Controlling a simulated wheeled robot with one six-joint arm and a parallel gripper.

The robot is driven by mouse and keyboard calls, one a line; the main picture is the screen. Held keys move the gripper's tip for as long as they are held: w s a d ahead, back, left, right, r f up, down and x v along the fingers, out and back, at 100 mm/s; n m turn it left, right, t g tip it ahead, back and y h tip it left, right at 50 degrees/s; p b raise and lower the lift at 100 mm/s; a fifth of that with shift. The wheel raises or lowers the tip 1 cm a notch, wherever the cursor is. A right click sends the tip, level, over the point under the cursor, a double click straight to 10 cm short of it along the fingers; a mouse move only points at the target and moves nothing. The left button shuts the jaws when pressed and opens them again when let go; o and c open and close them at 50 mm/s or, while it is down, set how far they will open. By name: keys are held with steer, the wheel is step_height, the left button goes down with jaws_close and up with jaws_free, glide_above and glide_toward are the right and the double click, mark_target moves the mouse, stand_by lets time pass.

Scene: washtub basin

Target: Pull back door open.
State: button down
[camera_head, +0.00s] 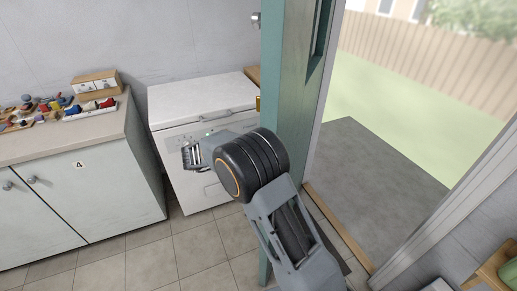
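The back door (291,95) is teal and stands swung open into the room, seen nearly edge-on. A small brass-coloured piece (259,103) shows at its left edge; I cannot tell if it is the handle. My gripper (190,156) is to the left of the door, in front of the white appliance, and appears apart from the door. Its fingers point left and are small in view, so their opening is unclear. My arm crosses in front of the door's lower part and hides some of it.
Through the open doorway lie a grey paved slab (375,165), grass and a wooden fence (430,55). A white appliance (200,100) stands behind my gripper. A cabinet (85,200) with small items on top is at left. Tiled floor (150,260) between is clear.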

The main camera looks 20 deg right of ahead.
steer(key=shift+w+a+r, duration=0.1)
steer(key=shift+w, duration=0.15)
steer(key=c, duration=1.5)
jaws_free()
steer(key=o, duration=0.3)
steer(key=shift+w, duration=0.1)
steer(key=shift+o, duration=0.6)
steer(key=shift+a, duration=0.1)
